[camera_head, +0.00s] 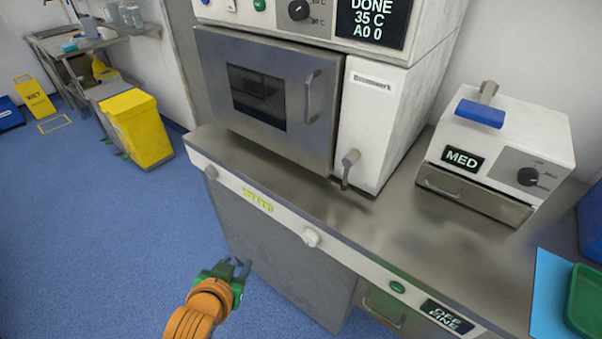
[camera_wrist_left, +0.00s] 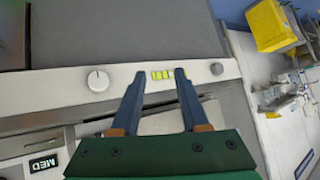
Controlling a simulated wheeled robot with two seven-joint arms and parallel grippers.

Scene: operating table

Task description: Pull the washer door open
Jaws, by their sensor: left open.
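The washer door (camera_head: 210,75) is a steel panel with a dark window, set in the white machine on the counter in the head view. It looks closed. Its vertical bar handle (camera_head: 313,97) is near its right edge. A grey lever (camera_head: 349,168) sits on the white panel right of the door. My left gripper (camera_head: 239,266) is open and empty, low in front of the counter and well below the door. In the left wrist view, its two fingers (camera_wrist_left: 158,74) are apart over the counter's front. The washer door is not recognisable there. My right gripper is not in view.
The washer's display (camera_head: 372,20) reads DONE, 35 C. A smaller MED unit (camera_head: 505,150) stands at right. A yellow bin (camera_head: 138,128) stands at left. Blue floor is clear left of the counter.

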